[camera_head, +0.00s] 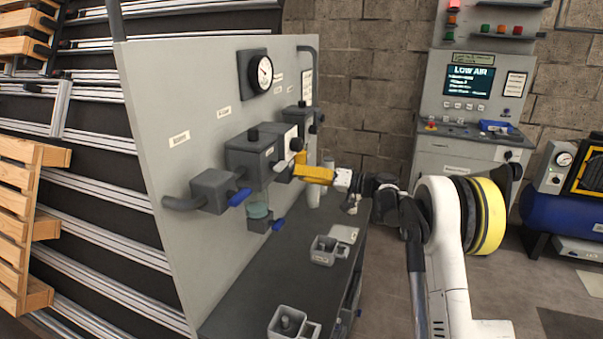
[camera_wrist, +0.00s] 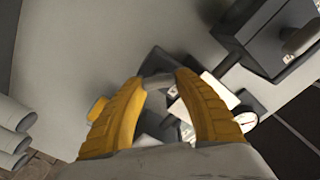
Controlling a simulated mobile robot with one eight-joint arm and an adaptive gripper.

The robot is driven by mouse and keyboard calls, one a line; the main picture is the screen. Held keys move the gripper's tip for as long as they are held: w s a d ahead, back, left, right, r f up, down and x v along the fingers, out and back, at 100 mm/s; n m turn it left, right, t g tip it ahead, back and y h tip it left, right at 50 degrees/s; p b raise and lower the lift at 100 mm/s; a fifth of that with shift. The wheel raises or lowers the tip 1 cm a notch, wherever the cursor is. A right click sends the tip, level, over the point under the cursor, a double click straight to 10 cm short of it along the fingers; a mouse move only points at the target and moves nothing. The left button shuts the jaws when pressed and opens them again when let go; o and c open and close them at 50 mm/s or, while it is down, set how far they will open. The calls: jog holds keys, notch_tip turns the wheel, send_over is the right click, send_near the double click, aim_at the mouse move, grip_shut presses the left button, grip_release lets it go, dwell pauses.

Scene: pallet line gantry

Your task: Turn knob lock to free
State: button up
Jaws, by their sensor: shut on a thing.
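My gripper (camera_head: 299,166) reaches from the right toward the row of grey units on the panel. Its yellow fingers are closed in on a small grey knob at the panel. In the wrist view my gripper (camera_wrist: 162,78) has the grey knob (camera_wrist: 157,82) between its fingertips. The fingers bow apart behind the tips. In the head view the fingers hide most of the knob. I cannot read which way the knob is turned.
The panel (camera_head: 180,90) carries a round gauge (camera_head: 264,72), a grey box (camera_head: 250,158) and a blue-handled valve (camera_head: 238,197). Grey trays (camera_head: 328,250) stand on the dark bench below. A console (camera_head: 470,80) at the back reads LOW AIR.

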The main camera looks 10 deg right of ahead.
jog(key=m, duration=0.4)
jog(key=shift+w+m, duration=0.1)
jog(key=shift+m, duration=0.2)
jog(key=m+p, duration=0.1)
jog(key=m, duration=0.3)
jog(key=shift+f+m, duration=0.15)
jog(key=shift+m, duration=0.25)
jog(key=o, duration=1.2)
jog(key=shift+d, duration=0.1)
jog(key=v, duration=1.2)
